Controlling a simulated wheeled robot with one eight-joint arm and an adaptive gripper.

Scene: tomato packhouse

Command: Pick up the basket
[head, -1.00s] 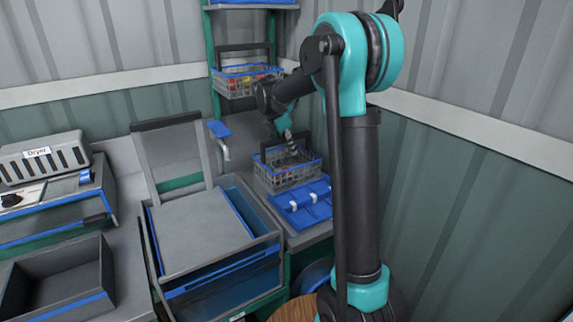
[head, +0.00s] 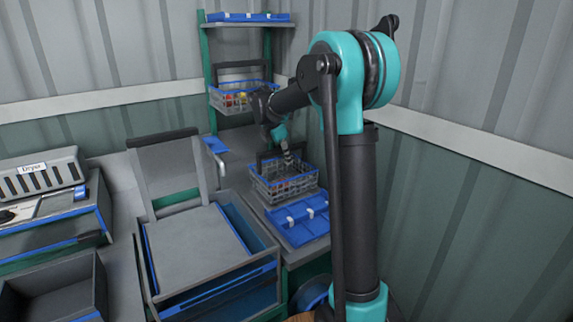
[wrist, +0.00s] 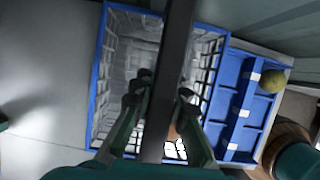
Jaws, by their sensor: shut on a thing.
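The basket (head: 284,186) is a grey mesh basket with a blue rim and a dark upright handle. It is at the back of the counter beside a blue tray, and I cannot tell if it touches the counter. In the head view my gripper (head: 286,150) reaches down to the handle from above; the fingertips are small there.
A blue compartmented tray (head: 300,222) lies just in front of the basket. A second basket (head: 222,98) with colourful contents stands on the rack behind.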

